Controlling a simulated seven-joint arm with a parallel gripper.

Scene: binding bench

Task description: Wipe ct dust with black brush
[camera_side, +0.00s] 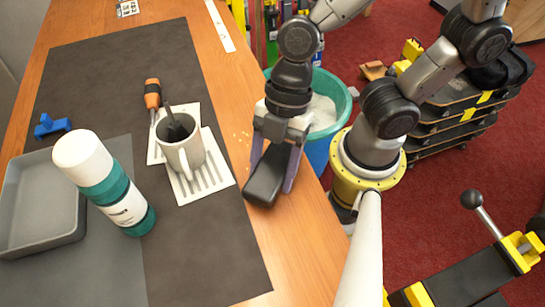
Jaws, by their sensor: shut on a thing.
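My gripper (275,160) is shut on a black brush (266,182), pointing down at the right side of the wooden bench. The brush is low over the bare wood, between the dark mat and the bench's right edge; I cannot tell whether it touches the surface. Its bristles are not visible. A few small pale specks, possibly the dust (244,137), lie on the wood just left of my gripper. Any dust under the brush is hidden.
A teal bin (340,95) is beyond the bench edge.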

